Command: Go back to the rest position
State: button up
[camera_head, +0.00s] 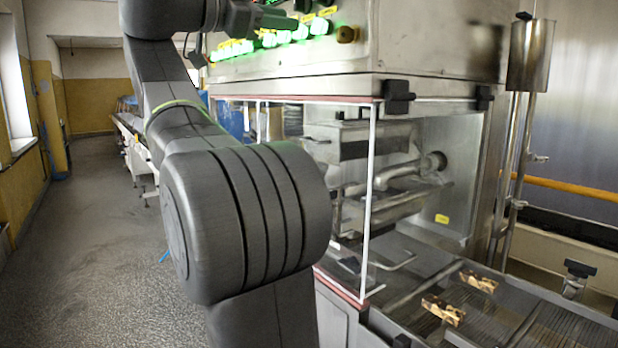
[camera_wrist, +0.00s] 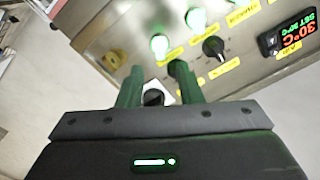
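My gripper (camera_wrist: 157,72) shows in the wrist view with its two green-lit fingers apart. It is up against or close to the machine's control panel (camera_wrist: 110,25). A black knob on a pale plate (camera_wrist: 154,97) shows between the fingers. I cannot tell whether they touch it, but no grip on it shows. In the head view my gripper (camera_head: 282,20) is at the top, in front of the panel's row of lit green buttons (camera_head: 300,32). My arm is raised and bent, and its large joint covers the middle of that view.
The enrober (camera_head: 420,60) fills the right side, with a clear guard (camera_head: 370,190) below the panel. Two chocolate-patterned bars (camera_head: 443,309) (camera_head: 478,282) lie on its mesh belt (camera_head: 510,300). A temperature display (camera_wrist: 288,35) reads 30°C. The floor (camera_head: 90,250) at left is open.

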aim_at(313, 22)
jog(key=v, duration=0.7)
jog(key=p+x, duration=0.1)
jog(key=x, duration=1.2)
jog(key=shift+w+d+r, duration=0.15)
jog(key=shift+r, duration=0.05)
jog(key=n+p, duration=0.3)
jog(key=shift+r, duration=0.15)
jog(key=n+p, duration=0.9)
jog(key=p, duration=0.5)
jog(key=v, duration=0.1)
jog(key=b+v, duration=0.1)
jog(key=v, duration=0.2)
jog(key=shift+w+f, duration=0.1)
jog(key=shift+f, duration=0.25)
